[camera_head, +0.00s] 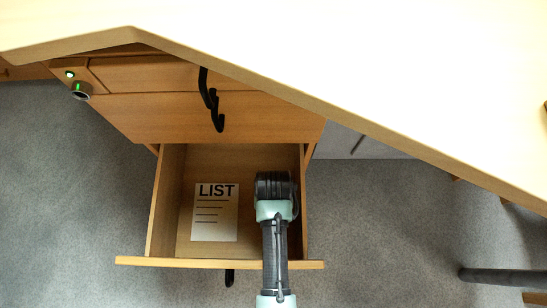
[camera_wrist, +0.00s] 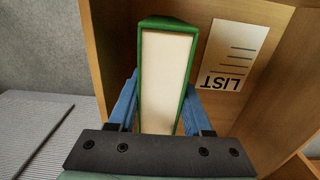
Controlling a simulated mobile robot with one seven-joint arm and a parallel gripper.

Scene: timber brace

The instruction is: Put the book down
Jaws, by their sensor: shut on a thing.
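A green book with pale page edges (camera_wrist: 166,75) stands between the two blue fingers of my gripper (camera_wrist: 160,105) in the wrist view. The fingers are shut on it from both sides. In the head view my gripper (camera_head: 273,186) is over the right part of the open drawer (camera_head: 152,215); the book is hidden there beneath my wrist. A white paper marked LIST (camera_head: 215,212) lies on the drawer floor to the left of my gripper. It also shows in the wrist view (camera_wrist: 233,55), to the right of the book. I cannot tell whether the book touches the drawer floor.
The drawer's wooden walls surround my gripper, with the right wall (camera_head: 307,200) close by. A pale tabletop (camera_head: 400,80) extends above. Black handles (camera_head: 212,100) stick out from the cabinet front. The drawer's left part holds only the paper.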

